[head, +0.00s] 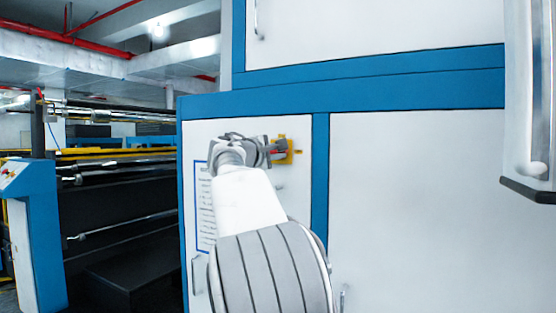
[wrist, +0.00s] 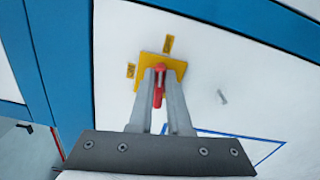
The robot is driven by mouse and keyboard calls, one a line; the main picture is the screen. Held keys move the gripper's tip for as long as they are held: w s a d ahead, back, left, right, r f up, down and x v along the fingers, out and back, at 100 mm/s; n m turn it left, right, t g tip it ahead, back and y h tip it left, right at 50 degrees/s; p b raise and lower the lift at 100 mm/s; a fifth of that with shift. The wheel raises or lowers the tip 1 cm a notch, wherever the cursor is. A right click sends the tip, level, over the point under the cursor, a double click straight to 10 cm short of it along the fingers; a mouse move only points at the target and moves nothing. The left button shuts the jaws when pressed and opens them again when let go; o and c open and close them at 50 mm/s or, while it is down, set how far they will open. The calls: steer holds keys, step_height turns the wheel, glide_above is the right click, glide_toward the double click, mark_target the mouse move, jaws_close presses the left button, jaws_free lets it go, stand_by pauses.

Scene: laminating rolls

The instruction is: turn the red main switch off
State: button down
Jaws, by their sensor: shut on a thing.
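The red main switch (wrist: 159,84) sits on a yellow square plate (wrist: 176,66) on the white cabinet door. In the wrist view its red handle is between the two fingertips of my gripper (wrist: 160,82), which is shut on it. The handle runs roughly up and down in that picture. Small yellow labels lie beside the plate, one above right (wrist: 168,44) and one at left (wrist: 131,71); their lettering is too small to read. In the head view my gripper (head: 274,149) reaches the yellow plate (head: 284,158), and my arm hides most of the switch.
The white cabinet has blue frame strips (head: 320,180) and a posted sheet with a blue border (head: 202,205) left of my arm. A white part with a handle (head: 530,100) stands at the right. Dark roller machinery (head: 120,200) fills the left.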

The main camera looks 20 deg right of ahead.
steer(key=shift+f+m+b, duration=0.2)
steer(key=shift+m+b, duration=0.3)
steer(key=shift+m, duration=0.3)
steer(key=c, duration=0.9)
jaws_free()
steer(key=shift+o, duration=0.2)
steer(key=shift+s, duration=0.1)
steer(key=b+v, duration=0.2)
steer(key=v, duration=1.5)
steer(key=shift+b, duration=0.3)
steer(key=shift+s+a, duration=0.1)
steer(key=shift+a, duration=0.05)
